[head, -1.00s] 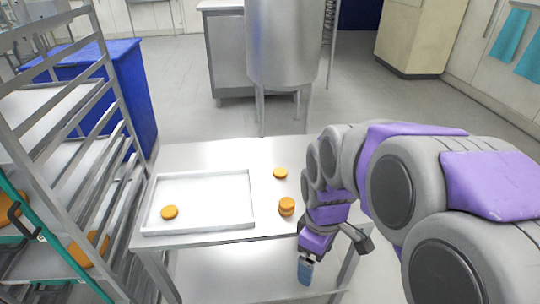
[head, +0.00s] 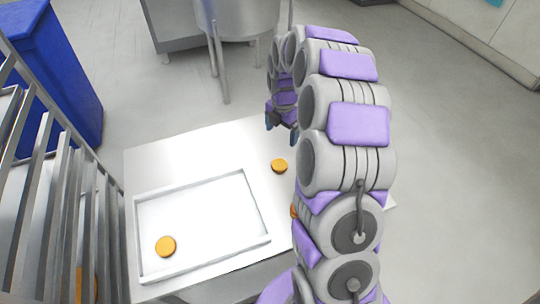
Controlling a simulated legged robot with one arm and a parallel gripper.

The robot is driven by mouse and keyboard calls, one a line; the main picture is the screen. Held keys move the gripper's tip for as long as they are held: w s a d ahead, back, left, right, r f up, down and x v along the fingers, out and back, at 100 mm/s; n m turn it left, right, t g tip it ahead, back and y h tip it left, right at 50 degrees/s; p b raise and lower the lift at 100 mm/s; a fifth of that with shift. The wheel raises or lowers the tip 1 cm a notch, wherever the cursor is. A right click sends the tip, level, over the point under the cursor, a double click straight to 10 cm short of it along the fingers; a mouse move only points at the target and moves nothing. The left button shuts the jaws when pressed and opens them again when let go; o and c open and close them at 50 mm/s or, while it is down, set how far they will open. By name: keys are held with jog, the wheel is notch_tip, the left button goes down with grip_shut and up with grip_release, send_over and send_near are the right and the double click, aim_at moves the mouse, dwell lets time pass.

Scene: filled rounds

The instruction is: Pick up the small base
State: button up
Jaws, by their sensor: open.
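Small round orange-brown bases are on and around the tray. One base (head: 279,166) lies on the bare metal table (head: 160,165), right of the tray. Another base (head: 165,246) lies inside the white tray (head: 204,266), near its front left. A third round (head: 293,211) is mostly hidden behind my arm. My gripper (head: 281,133) is open and empty, above the far right part of the table, just beyond the base on the bare metal. I cannot tell its height exactly.
A metal rack (head: 62,195) stands close on the left, with a blue bin (head: 55,75) behind it. A steel vessel on legs (head: 235,18) stands beyond the table. The far left of the tabletop is clear.

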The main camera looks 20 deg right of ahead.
notch_tip(320, 180, down, 6)
jog(key=d+r+b, duration=0.1)
jog(key=d, duration=0.1)
jog(key=b, duration=0.1)
send_over(279, 164)
jog(key=f, duration=0.6)
jog(key=shift+s+a+f, duration=0.2)
jog(key=shift+s+a, duration=0.05)
jog(key=shift+f, duration=0.3)
jog(key=shift+d+f, duration=0.45)
jog(key=shift+d, duration=0.05)
jog(key=f, duration=0.1)
jog(key=f+b, duration=0.1)
jog(key=f, duration=0.2)
jog(key=shift+w+a+f+b, duration=0.2)
jog(key=shift+w+b, duration=0.1)
jog(key=shift+a, duration=0.3)
jog(key=shift+d, duration=0.45)
jog(key=c, duration=0.7)
jog(key=shift+c, duration=0.4)
jog(key=shift+a, duration=0.2)
jog(key=shift+c, duration=0.2)
